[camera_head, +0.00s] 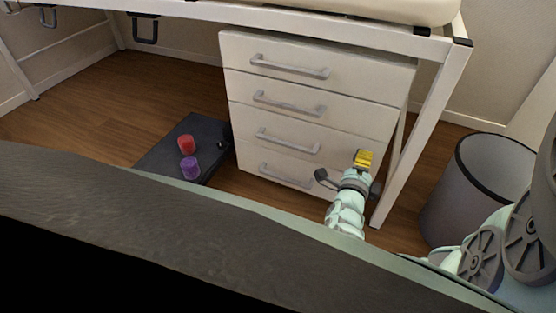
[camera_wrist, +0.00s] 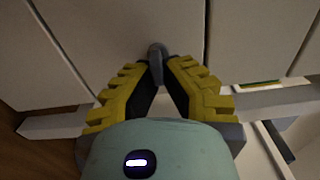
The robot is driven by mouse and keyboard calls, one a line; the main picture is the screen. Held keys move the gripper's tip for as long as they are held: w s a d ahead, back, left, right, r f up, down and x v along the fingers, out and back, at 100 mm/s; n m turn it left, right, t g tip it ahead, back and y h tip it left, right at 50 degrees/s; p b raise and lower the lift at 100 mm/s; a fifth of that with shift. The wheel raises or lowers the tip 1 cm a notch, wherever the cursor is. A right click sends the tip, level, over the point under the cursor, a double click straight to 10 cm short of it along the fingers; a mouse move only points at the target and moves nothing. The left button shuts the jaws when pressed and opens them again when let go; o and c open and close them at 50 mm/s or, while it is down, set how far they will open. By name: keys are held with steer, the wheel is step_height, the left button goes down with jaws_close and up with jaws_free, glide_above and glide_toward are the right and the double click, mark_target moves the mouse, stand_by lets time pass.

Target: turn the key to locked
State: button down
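A grey key (camera_wrist: 157,50) stands out from the pale drawer front in the wrist view, at upper centre. Its lower part sits between my gripper's fingertips. My gripper (camera_wrist: 160,66) has yellow ridged fingers with dark inner pads; they converge on the key and appear closed on it from both sides. In the head view my gripper (camera_head: 365,158) is at the right side of the white drawer unit (camera_head: 245,85), by the lower drawers. The key and lock are hidden there behind the gripper. Any lock markings are not visible, so I cannot tell the key's turn position.
The unit has several drawers with grey bar handles (camera_head: 290,67), all closed. It stands under a white-framed desk (camera_head: 330,32). A dark bin (camera_head: 475,185) stands to the right. Left on the floor, a dark platform (camera_head: 205,130) carries a red object (camera_head: 186,144) and a purple one (camera_head: 190,168).

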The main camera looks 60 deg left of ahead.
steer(key=shift+f, duration=0.15)
steer(key=c, duration=1.1)
jaws_free()
steer(key=v, duration=1.2)
